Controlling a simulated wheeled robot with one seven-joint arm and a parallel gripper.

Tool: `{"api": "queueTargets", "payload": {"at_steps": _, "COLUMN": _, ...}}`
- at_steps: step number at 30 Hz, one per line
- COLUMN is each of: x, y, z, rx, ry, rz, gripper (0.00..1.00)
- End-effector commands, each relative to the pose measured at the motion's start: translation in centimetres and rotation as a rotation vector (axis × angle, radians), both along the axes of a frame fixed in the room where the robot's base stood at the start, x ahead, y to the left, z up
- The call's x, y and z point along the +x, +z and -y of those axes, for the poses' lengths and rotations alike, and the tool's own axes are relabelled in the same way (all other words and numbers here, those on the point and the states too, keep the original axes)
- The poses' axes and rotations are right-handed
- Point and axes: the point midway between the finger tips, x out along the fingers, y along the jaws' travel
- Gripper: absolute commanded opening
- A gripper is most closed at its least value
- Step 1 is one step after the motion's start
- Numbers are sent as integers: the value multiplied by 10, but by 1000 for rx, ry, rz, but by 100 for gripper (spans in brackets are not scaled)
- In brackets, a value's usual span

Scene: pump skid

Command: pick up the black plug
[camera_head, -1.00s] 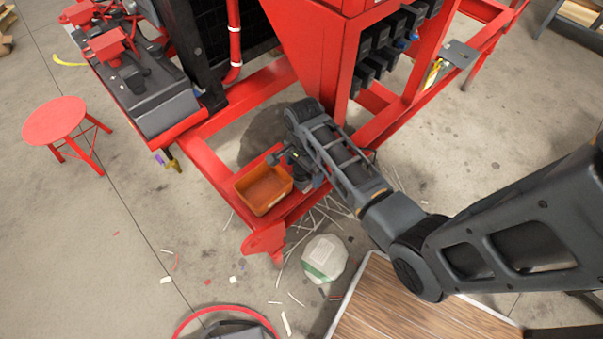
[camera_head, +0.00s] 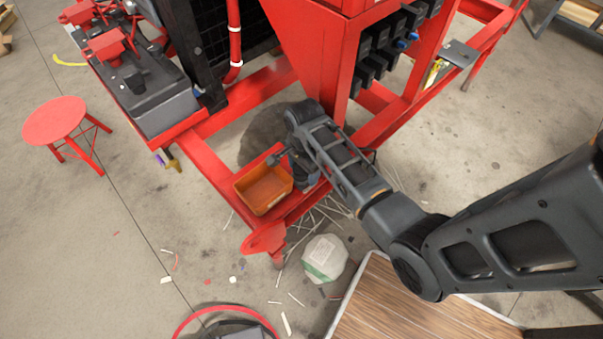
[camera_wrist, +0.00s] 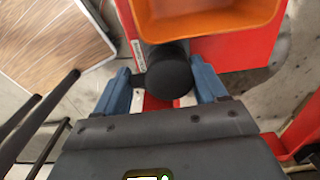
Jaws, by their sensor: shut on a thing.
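The black plug (camera_wrist: 170,76) shows in the wrist view as a dark, rounded body with a small side lug at its left. It sits between the two blue fingers of my gripper (camera_wrist: 162,84), which is shut on it. The plug is right beside the orange bin (camera_wrist: 205,18), over the red frame. In the head view, my gripper (camera_head: 304,178) points down beside the bin's right side, mostly hidden by my own wrist. I cannot make out the plug there, and I cannot tell whether it still touches the frame.
The orange bin (camera_head: 264,190) stands on the red skid frame (camera_head: 210,160), close to my gripper. A wooden-topped table (camera_head: 405,305) is at the lower right. A whitish rounded object (camera_head: 325,258) lies on the floor among scraps. A red stool (camera_head: 56,119) stands at left.

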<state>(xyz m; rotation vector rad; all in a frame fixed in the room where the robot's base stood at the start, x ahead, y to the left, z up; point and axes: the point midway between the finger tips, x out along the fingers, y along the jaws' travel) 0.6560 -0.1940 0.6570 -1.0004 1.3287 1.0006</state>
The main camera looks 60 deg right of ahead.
Motion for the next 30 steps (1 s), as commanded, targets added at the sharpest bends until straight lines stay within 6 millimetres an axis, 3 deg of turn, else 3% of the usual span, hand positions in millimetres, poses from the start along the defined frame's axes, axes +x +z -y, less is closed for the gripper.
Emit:
{"api": "queueTargets", "payload": {"at_steps": 11, "x": 1, "y": 7, "z": 0, "rx": -2, "ry": 0, "rz": 2, "gripper": 35}}
{"api": "queueTargets", "payload": {"at_steps": 18, "x": 1, "y": 38, "z": 0, "rx": -2, "ry": 1, "rz": 3, "gripper": 35}}
{"api": "queueTargets", "payload": {"at_steps": 30, "x": -82, "y": 34, "z": -24, "rx": 2, "ry": -2, "rz": -2, "gripper": 35}}
